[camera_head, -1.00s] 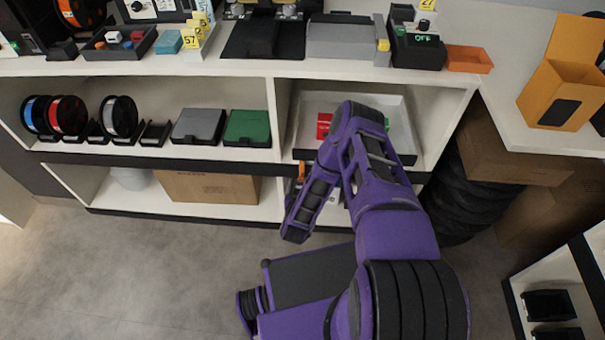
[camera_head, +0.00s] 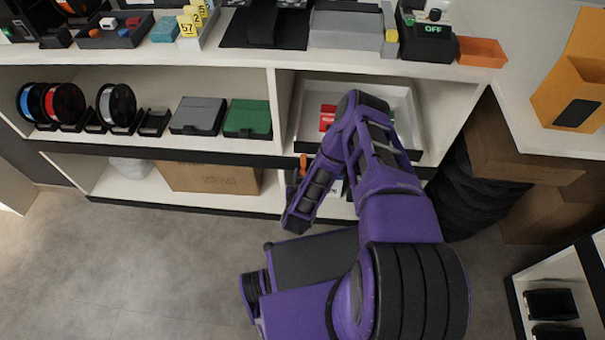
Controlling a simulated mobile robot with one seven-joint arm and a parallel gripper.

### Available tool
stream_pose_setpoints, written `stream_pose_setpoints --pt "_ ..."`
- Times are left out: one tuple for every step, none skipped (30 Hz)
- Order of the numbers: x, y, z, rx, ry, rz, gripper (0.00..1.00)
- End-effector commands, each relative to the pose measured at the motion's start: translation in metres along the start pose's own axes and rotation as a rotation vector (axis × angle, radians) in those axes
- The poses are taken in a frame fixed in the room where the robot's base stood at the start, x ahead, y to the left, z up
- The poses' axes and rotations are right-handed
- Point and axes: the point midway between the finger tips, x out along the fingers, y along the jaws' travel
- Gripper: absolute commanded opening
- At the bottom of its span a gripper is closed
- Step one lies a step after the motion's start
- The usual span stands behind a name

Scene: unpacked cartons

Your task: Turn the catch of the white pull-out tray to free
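The white pull-out tray (camera_head: 311,100) sits in the upper right compartment of the shelf unit, with a dark front edge. A red item (camera_head: 327,117) and a partly covered green item lie in it. A small orange piece (camera_head: 303,161) shows at the tray's front, left of my arm; I cannot tell for certain whether it is the catch or how it is turned. My purple arm covers the middle of the tray and its front. The arm's end (camera_head: 297,215) hangs low in front of the shelf, just below the orange piece. My gripper's fingers cannot be made out.
The bench top above holds a device reading OFF (camera_head: 430,40), an orange tray (camera_head: 481,52) and yellow number markers (camera_head: 190,24). Spools (camera_head: 66,103), a grey case (camera_head: 197,116) and a green case (camera_head: 248,118) stand left. Cartons and dark tyres (camera_head: 470,195) are right. Floor at left is clear.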

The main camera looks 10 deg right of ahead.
Motion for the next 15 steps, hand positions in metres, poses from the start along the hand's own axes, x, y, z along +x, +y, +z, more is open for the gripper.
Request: stream_pose_setpoints --pt "0.0001 0.0000 -0.0001 0.000 0.000 0.000 0.27" --pt "0.0001 0.0000 -0.0001 0.000 0.000 0.000 0.21" --pt "0.0001 0.0000 -0.0001 0.000 0.000 0.000 0.14" --pt "0.0001 0.0000 -0.0001 0.000 0.000 0.000 0.09" --pt "0.0001 0.0000 -0.0001 0.000 0.000 0.000 0.03" --pt "0.0001 0.0000 -0.0001 0.000 0.000 0.000 0.00" --pt "0.0001 -0.0001 -0.0002 0.000 0.000 0.000 0.00" --pt "0.0002 -0.0001 -0.0002 0.000 0.000 0.000 0.00" --pt "0.0002 -0.0001 -0.0002 0.000 0.000 0.000 0.00" --pt "0.0002 -0.0001 -0.0002 0.000 0.000 0.000 0.00" --pt "0.0002 -0.0001 -0.0003 0.000 0.000 0.000 0.00" --pt "0.0002 -0.0002 -0.0003 -0.002 0.001 0.000 0.00" --pt "0.0002 -0.0004 -0.0003 -0.004 0.001 0.001 0.00" --pt "0.0002 -0.0005 -0.0004 -0.007 0.001 0.002 0.00" --pt "0.0002 -0.0007 -0.0004 -0.012 0.001 0.004 0.00"
